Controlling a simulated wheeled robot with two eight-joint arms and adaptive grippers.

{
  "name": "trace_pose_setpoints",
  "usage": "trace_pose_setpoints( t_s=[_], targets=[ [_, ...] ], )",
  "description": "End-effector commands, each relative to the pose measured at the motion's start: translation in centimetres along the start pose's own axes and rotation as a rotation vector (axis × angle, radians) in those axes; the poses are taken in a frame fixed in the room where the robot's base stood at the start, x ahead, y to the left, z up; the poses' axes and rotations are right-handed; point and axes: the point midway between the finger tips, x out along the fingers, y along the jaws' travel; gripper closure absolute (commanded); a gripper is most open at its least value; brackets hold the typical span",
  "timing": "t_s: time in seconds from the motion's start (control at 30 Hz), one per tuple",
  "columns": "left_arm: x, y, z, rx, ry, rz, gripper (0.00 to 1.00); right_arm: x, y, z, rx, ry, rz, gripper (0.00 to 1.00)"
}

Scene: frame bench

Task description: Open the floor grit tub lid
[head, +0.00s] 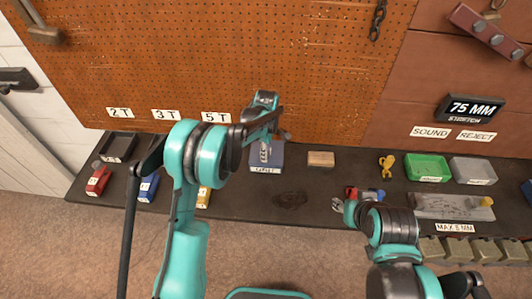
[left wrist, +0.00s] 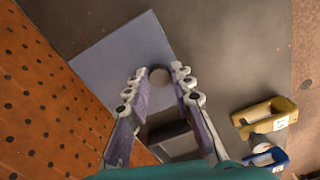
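The tub is seen as a blue-grey box (head: 276,153) with a label on its front, at the back of the bench below the pegboard. I cannot read its label clearly. The top looks flat and closed. My left gripper (head: 268,133) is above the tub.
A dark box (left wrist: 172,135) shows below the left fingers. A yellow shackle (left wrist: 264,115) and a blue one (left wrist: 267,157) lie nearby. A wooden block (head: 321,159) is right of the tub. A green bin (head: 428,168) stands farther right. The pegboard (head: 200,60) rises close behind.

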Motion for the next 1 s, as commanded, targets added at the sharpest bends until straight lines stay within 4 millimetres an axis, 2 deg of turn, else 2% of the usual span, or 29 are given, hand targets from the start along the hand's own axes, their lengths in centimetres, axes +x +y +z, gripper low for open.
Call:
trace_pose_setpoints(
  t_s=[0.27,0.47,1.0],
  targets=[
    [-0.2,0.1,0.0,0.0,0.0,0.001,1.0,-0.1,0.0,-0.1,0.0,0.0,0.0,0.6],
    [-1.2,0.6,-0.2,0.0,0.001,0.003,1.0,-0.5,0.0,-0.3,0.0,0.0,0.0,0.6],
    [-4.6,3.6,-1.1,-0.001,0.003,0.006,1.0,-1.9,0.0,-1.4,0.0,0.0,0.0,0.6]
  ],
)
